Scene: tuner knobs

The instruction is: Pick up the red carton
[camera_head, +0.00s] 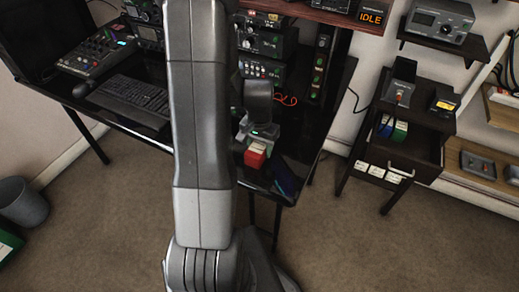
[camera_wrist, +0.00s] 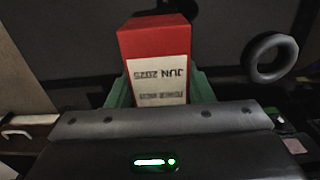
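The red carton (camera_head: 255,157) shows at the front of the black desk, just right of my arm in the head view. In the wrist view the red carton (camera_wrist: 155,42) has a white label reading "JUN 2025" upside down. My gripper (camera_head: 262,138) is right at the carton, which stands beyond the grey gripper body in the wrist view. Green parts (camera_wrist: 204,92) flank the carton's lower sides. The gripper body hides the fingertips and the carton's lower end, so I cannot tell whether the fingers are closed on it.
The black desk (camera_head: 285,150) holds a keyboard (camera_head: 136,97), a mixer (camera_head: 97,52) and stacked radio gear (camera_head: 262,42). A dark ring (camera_wrist: 270,57) is right of the carton in the wrist view. A dark cabinet (camera_head: 395,150) stands right; the carpet before it is clear.

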